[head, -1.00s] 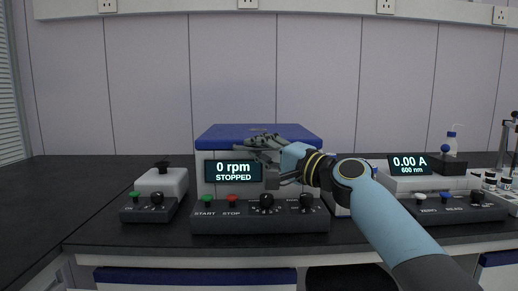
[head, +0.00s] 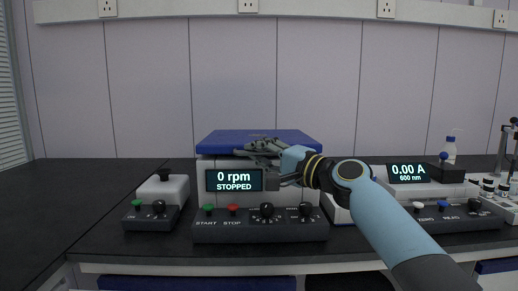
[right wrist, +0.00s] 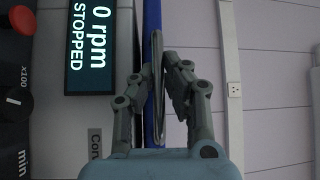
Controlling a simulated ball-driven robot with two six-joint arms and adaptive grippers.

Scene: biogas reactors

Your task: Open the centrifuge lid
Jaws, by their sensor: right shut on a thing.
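The centrifuge (head: 207,167) is a white box with a blue lid (head: 222,138) lying flat and closed on top. Its display (head: 234,180) reads 0 rpm, STOPPED. My right gripper (head: 262,147) is at the front edge of the lid, above and right of the display. In the right wrist view, its fingers (right wrist: 156,82) are shut on a thin grey metal handle (right wrist: 157,50) beside the blue lid edge (right wrist: 150,22). The gripper hides part of the lid's front in the head view. My left gripper is not in view.
A dark panel (head: 260,235) with START and STOP buttons and knobs lies in front of the centrifuge. A small white device (head: 164,190) stands left. A spectrophotometer (head: 428,190) stands right, with a bottle (head: 448,148) behind it. The bench at far left is clear.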

